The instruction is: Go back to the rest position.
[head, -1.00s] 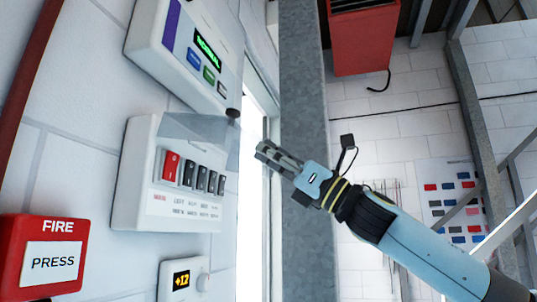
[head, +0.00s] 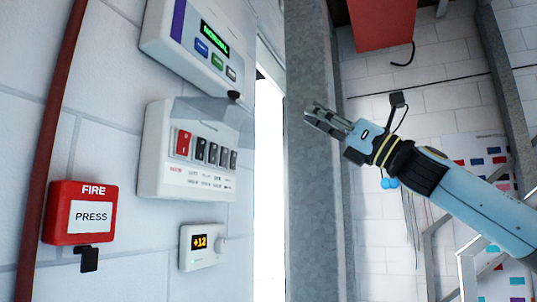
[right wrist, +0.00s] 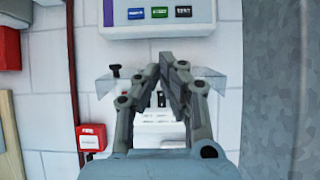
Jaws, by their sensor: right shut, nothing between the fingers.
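My right gripper (head: 325,118) is shut and empty, held in the air in front of a grey steel post in the head view. Its arm comes in from the right. In the right wrist view the gripper's fingers (right wrist: 172,75) are together and overlap the white switch panel (right wrist: 160,122) behind them. In the head view that switch panel (head: 190,183) is on the wall left of the gripper, apart from it. It has one red switch, several dark ones and a clear cover (head: 215,112) tilted up. My left gripper is not in view.
A panel with a green display (head: 180,40) is above the switch panel. A red fire box (head: 82,213) and a thermostat (head: 203,247) are lower on the wall. The grey post (head: 315,200) stands close behind the gripper. A red box (head: 380,22) hangs at the top.

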